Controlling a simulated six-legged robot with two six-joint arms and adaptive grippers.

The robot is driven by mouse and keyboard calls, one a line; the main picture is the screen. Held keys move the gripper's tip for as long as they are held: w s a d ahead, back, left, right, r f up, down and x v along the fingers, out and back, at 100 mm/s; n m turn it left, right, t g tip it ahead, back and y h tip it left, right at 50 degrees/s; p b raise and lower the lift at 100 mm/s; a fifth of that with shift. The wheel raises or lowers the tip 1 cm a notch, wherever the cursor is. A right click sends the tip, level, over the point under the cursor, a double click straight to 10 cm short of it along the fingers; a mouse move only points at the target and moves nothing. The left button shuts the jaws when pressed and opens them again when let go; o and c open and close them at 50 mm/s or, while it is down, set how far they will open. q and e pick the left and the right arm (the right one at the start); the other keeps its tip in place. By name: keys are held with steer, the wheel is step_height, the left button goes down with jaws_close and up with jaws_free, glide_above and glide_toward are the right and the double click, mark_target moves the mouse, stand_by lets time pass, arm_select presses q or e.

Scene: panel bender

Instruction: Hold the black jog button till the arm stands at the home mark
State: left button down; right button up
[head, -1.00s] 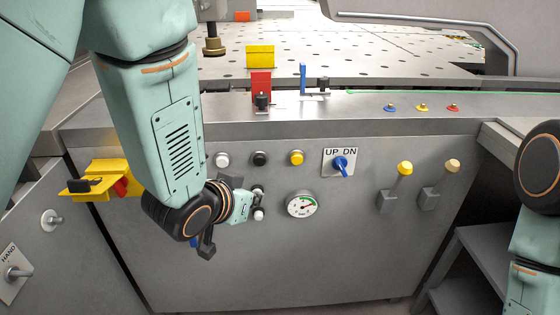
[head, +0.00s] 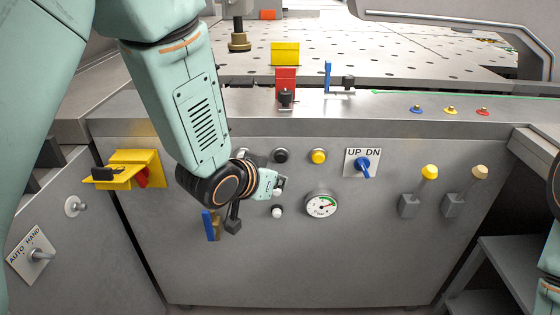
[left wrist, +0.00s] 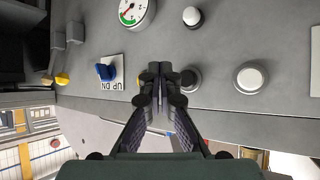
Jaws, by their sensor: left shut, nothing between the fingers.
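The black button (head: 281,155) sits on the front panel between a yellow button (head: 318,156) and a partly hidden white button (head: 243,153). My left gripper (head: 281,184) is shut and empty, just below the black button in the head view. In the left wrist view its fingertips (left wrist: 161,73) are beside the black button (left wrist: 188,78) and partly cover it; whether they touch it I cannot tell. A red block (head: 286,78) and a blue upright piece (head: 327,76) stand on the ledge; which marks home I cannot tell. My right gripper is out of view.
A gauge (head: 321,204), a lower white button (head: 277,212) and a blue UP/DN switch (head: 363,166) are near my gripper. Two levers (head: 428,173) stick out further right. A yellow bracket (head: 135,170) juts out at left.

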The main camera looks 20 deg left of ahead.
mark_target(281, 158)
arm_select(q)
steer(key=w, duration=0.2)
steer(key=w+a, duration=0.1)
steer(key=w, duration=0.1)
steer(key=shift+w+a, duration=0.15)
steer(key=shift+w, duration=0.25)
steer(key=shift+w+p, duration=0.2)
steer(key=shift+p, duration=0.2)
stand_by(0.9)
steer(key=shift+w+a, duration=0.1)
steer(key=shift+w, duration=0.1)
